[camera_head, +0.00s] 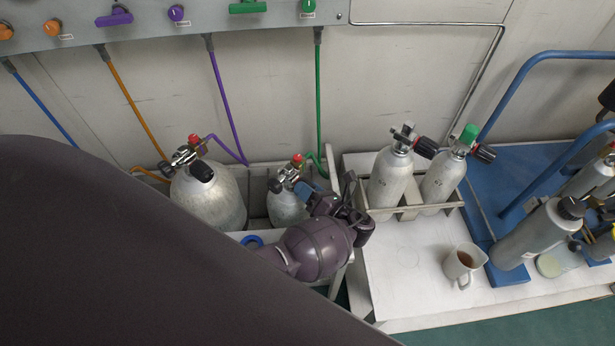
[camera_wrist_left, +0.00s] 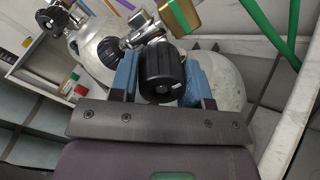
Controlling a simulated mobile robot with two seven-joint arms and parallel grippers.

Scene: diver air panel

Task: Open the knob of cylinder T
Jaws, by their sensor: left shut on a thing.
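My left gripper (camera_head: 310,192) reaches in from the left to the smaller grey cylinder (camera_head: 286,208) in the rack under the panel. In the left wrist view its two blue fingers (camera_wrist_left: 162,76) are shut on a black ribbed knob (camera_wrist_left: 161,70) at the valve of that cylinder, whose body (camera_wrist_left: 222,82) shows behind. I see no letter T on any cylinder. My right gripper is not in view.
A panel (camera_head: 215,28) with coloured knobs and hoses is above. Two more cylinders (camera_head: 391,176) (camera_head: 442,177) stand in a rack at right. A mug (camera_head: 462,263) stands on the white table (camera_head: 400,290). A blue cart (camera_head: 500,185) holds a grey bottle (camera_head: 537,235).

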